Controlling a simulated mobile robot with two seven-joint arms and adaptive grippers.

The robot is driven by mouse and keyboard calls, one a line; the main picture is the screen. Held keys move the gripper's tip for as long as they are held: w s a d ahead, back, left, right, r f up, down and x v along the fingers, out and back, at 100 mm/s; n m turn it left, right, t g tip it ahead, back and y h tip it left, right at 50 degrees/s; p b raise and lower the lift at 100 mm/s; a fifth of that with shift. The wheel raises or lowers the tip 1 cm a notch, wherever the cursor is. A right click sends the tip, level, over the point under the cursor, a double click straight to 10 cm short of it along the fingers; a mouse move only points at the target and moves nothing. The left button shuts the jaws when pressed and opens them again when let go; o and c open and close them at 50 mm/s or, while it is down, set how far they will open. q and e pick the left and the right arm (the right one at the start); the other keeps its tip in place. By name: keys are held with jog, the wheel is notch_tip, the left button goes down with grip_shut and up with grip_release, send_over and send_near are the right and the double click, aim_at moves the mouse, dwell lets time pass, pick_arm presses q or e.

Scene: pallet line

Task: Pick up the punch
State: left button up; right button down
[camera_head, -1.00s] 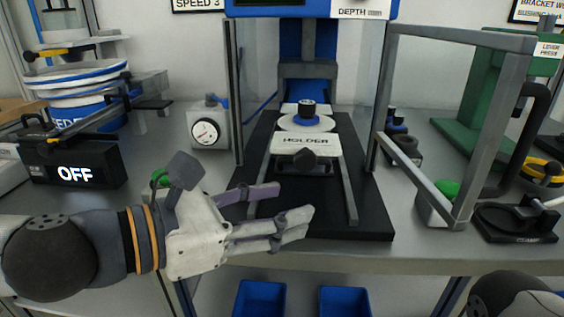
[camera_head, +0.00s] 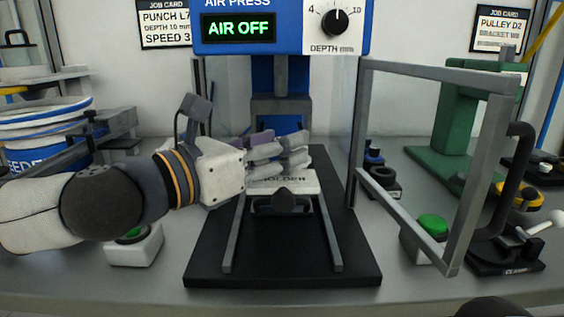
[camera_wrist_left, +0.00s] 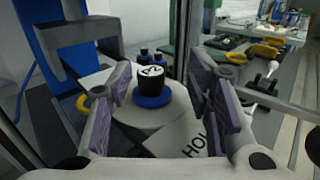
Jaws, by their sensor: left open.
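The punch (camera_wrist_left: 151,78) shows in the left wrist view as a short black cylinder with a white marked top and a blue base ring. It stands upright on a pale round disc (camera_wrist_left: 150,112) at the holder (camera_wrist_left: 190,138). My left gripper (camera_wrist_left: 160,76) is open, with one finger on each side of the punch and gaps visible. In the head view my left gripper (camera_head: 298,150) reaches over the back of the holder (camera_head: 310,186) in the press and hides the punch.
The blue press head (camera_head: 280,27) hangs above, its display reading AIR OFF. Grey guard frames flank the press; the right one (camera_head: 435,75) stands swung forward. Two dark blue-topped pieces (camera_head: 374,157) stand right of the press. A green button box (camera_head: 430,232) is at the right.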

pick_arm(q)
jog(key=shift+x, duration=0.8)
jog(key=shift+s+f, duration=0.1)
grip_shut()
